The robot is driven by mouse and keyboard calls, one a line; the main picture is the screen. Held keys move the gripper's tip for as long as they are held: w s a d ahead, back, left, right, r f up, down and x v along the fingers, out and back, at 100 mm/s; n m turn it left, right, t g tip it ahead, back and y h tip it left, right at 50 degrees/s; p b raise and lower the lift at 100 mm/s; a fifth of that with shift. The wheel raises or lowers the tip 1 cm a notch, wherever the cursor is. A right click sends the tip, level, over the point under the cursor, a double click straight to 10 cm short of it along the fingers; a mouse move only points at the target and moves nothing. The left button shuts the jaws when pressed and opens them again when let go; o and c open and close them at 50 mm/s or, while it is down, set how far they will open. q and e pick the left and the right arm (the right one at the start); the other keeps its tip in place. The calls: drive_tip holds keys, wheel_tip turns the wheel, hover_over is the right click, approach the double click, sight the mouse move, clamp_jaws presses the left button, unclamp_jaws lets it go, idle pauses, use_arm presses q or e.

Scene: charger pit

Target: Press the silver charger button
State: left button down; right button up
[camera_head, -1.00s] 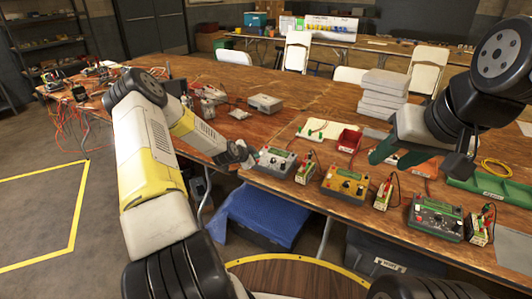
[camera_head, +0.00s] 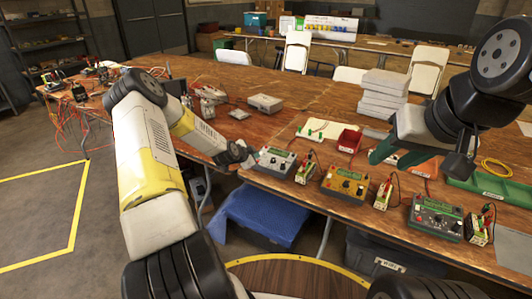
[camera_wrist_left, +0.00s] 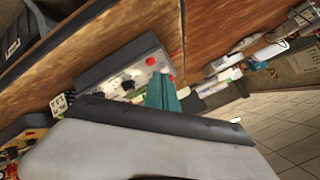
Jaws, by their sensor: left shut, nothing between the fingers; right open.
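The silver charger (camera_head: 275,160) is a grey box with a panel of knobs and red parts, near the front edge of the wooden table. My left gripper (camera_head: 251,160) is shut and empty, at the charger's left side in the head view. In the left wrist view, its teal fingertips (camera_wrist_left: 163,92) overlap the charger's panel (camera_wrist_left: 125,80), with red buttons beside them. I cannot tell whether they touch it. My right gripper (camera_head: 384,154) is open and empty above the table, right of the red bin.
A yellow charger (camera_head: 344,184) and a dark green-edged charger (camera_head: 436,217) stand to the right, with small battery holders between them. A red bin (camera_head: 349,141) and a grey box (camera_head: 265,103) sit behind. A blue-covered crate (camera_head: 262,215) is below the table edge.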

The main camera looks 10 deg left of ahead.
use_arm(q)
drive_tip(key=shift+f, duration=0.4)
drive_tip(key=shift+w+f, duration=0.1)
drive_tip(key=shift+f, duration=0.25)
idle(0.6)
drive_tip(key=shift+r, duration=0.75)
drive_tip(key=shift+s+a+r, duration=0.1)
drive_tip(key=shift+s+r, duration=0.1)
drive_tip(key=shift+r, duration=0.65)
drive_tip(key=shift+s+r, duration=0.15)
drive_tip(key=shift+r, duration=0.65)
drive_tip(key=shift+s+a+r, duration=0.1)
drive_tip(key=shift+s+r, duration=0.1)
drive_tip(key=shift+r, duration=0.65)
